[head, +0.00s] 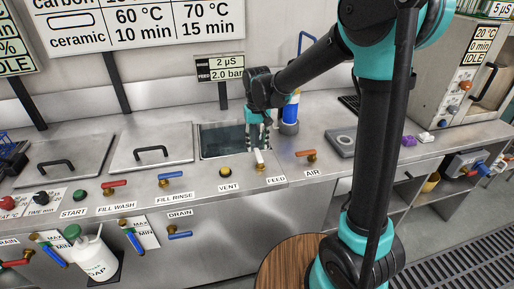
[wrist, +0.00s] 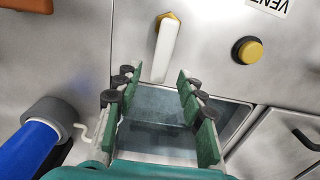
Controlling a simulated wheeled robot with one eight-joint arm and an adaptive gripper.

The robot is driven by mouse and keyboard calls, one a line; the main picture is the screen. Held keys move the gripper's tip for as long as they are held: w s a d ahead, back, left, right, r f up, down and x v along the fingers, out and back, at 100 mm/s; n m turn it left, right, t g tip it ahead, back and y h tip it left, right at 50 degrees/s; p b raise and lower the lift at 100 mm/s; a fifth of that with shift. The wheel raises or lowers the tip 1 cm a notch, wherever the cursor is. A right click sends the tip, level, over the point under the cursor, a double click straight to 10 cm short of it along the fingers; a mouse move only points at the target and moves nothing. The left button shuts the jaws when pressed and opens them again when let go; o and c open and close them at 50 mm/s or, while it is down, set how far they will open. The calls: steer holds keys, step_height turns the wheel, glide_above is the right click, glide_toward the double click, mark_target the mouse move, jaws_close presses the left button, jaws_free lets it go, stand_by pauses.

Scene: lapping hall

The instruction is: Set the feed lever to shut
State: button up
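The feed lever is a white handle on a brass fitting, in the head view (head: 259,157) above the FEED label on the counter front. It points back from its fitting toward the sunken basin (head: 222,142). In the wrist view the white lever (wrist: 165,52) stands at top centre, its free end toward my gripper. My gripper (head: 257,143) is above the basin's right side, just behind the lever. In the wrist view its green fingers (wrist: 157,80) are apart, on either side of the lever's free end. Nothing is held; whether a finger touches the lever I cannot tell.
An orange AIR lever (head: 306,154) is to the right, and a yellow VENT button (head: 226,172) to the left. A blue bottle (head: 291,108) stands close behind my gripper. A blue FILL RINSE lever (head: 170,175) is farther left. A display (head: 220,68) reads 2 µS, 2.0 bar.

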steer(key=shift+f, duration=1.05)
jaws_close()
